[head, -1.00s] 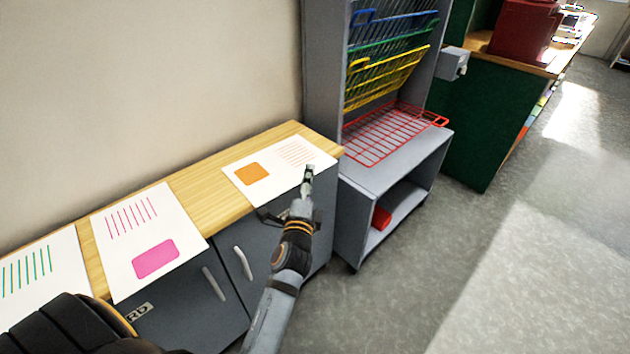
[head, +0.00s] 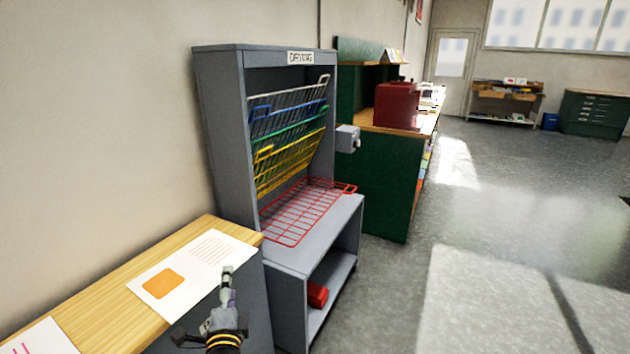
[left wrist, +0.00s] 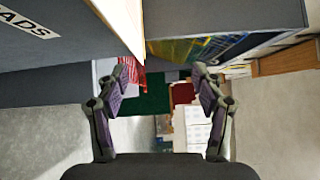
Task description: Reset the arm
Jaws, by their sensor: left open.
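My left gripper (head: 228,285) is at the lower middle of the head view, close to the front edge of the wooden-topped cabinet. In the left wrist view the left gripper (left wrist: 160,85) has its two fingers spread apart, with nothing between them. The fingers point toward open space beside the grey rack. My right gripper is in neither view.
A sheet with an orange patch (head: 163,284) lies on the wooden counter (head: 95,298). A grey drying rack (head: 222,120) with coloured wire shelves stands beyond it, its red shelf (head: 300,212) lowered. A green cabinet (head: 385,185) stands further back. Floor on the right is clear.

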